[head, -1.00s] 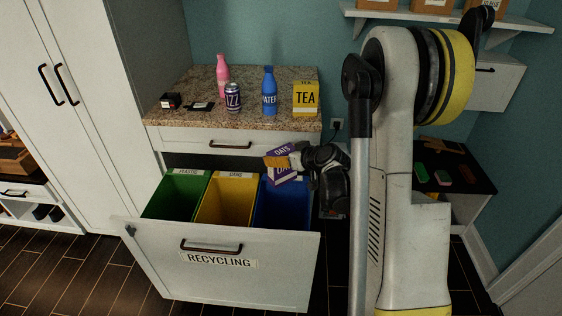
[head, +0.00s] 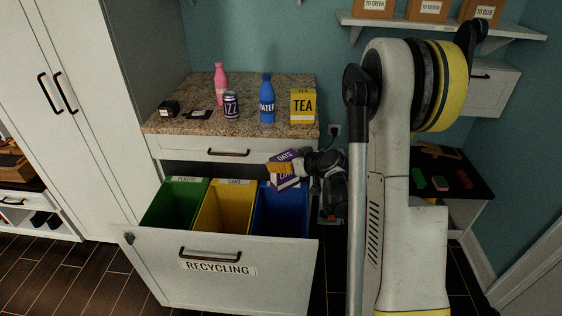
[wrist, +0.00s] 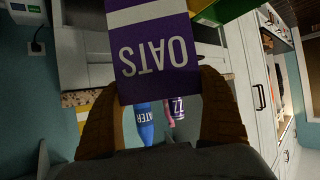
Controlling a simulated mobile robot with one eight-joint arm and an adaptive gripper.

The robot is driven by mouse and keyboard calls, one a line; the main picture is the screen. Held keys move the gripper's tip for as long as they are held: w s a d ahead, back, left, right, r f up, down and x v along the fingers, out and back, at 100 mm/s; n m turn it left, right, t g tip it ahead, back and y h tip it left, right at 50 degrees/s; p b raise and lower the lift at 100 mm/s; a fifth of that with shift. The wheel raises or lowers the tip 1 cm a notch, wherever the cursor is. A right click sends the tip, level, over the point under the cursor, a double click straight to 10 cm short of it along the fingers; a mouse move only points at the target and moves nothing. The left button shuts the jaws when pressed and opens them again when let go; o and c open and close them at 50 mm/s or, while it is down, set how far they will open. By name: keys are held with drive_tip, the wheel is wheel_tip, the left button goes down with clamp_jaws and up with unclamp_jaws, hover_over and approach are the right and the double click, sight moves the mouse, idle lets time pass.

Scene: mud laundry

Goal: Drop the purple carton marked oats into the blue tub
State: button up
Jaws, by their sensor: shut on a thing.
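The purple oats carton (head: 287,180) is in my gripper (head: 281,168), tilted, above the open recycling drawer. In the wrist view the carton (wrist: 152,50) sits between both fingers of my gripper (wrist: 160,120), its OATS lettering upside down. My gripper is shut on it. The blue tub (head: 281,214) is the rightmost of the tubs in the drawer, open at the top. In the head view the carton appears over the back part of the blue tub. Its exact height above the rim is hard to tell.
A green tub (head: 172,205) and a yellow tub (head: 224,208) stand left of the blue one, inside the drawer (head: 220,262). The counter (head: 190,120) behind holds a pink bottle (head: 221,84), a can (head: 231,105), a blue water bottle (head: 267,99) and a tea box (head: 303,106).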

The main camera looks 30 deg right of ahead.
sight(289, 174)
drive_tip(key=shift+f+b, duration=2.15)
drive_tip(key=shift+f, duration=0.8)
drive_tip(key=o, duration=0.8)
drive_tip(key=shift+o, duration=0.2)
drive_tip(key=v, duration=1.2)
